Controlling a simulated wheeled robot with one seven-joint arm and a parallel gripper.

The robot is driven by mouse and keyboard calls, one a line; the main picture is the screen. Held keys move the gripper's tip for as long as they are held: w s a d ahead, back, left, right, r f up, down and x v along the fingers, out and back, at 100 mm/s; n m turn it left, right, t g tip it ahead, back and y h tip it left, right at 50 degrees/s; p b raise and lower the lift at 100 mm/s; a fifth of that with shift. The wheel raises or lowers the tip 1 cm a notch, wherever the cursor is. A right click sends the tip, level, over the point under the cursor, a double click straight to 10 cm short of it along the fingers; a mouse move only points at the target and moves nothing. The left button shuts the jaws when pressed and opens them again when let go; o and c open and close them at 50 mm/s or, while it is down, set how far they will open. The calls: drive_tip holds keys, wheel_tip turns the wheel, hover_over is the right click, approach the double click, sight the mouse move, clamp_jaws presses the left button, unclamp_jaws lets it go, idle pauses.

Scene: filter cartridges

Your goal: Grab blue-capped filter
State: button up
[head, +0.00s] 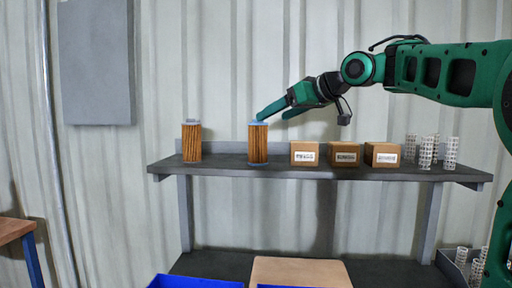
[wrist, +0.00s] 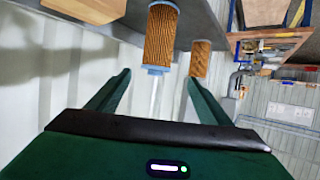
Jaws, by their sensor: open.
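The blue-capped filter (head: 258,146) stands upright on the grey shelf, an orange pleated cylinder with a blue top. In the wrist view it (wrist: 160,38) appears upside down, its blue cap towards me. My gripper (head: 271,114) is open and empty, tilted down to the left, its fingertips close to the level of the blue cap. In the wrist view the cap lies between the lines of my two fingers (wrist: 158,78); whether they touch it, I cannot tell. A second filter (head: 191,145) with a grey top stands to the left and also shows in the wrist view (wrist: 200,60).
The shelf (head: 225,171) also holds several cardboard boxes (head: 304,154) right of the blue-capped filter and white lattice cylinders (head: 426,152) at its right end. A corrugated wall (head: 230,70) is behind. Below are blue bins (head: 195,282) and a tan box (head: 300,270).

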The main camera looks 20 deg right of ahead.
sight(263, 123)
drive_tip(key=shift+d+x, duration=0.1)
drive_tip(key=shift+x, duration=0.6)
drive_tip(key=shift+d+x, duration=0.15)
drive_tip(key=shift+x, duration=3)
drive_tip(key=shift+w+d+r, duration=0.15)
drive_tip(key=shift+r, duration=0.05)
drive_tip(key=shift+c, duration=0.6)
drive_tip(key=c, duration=1.4)
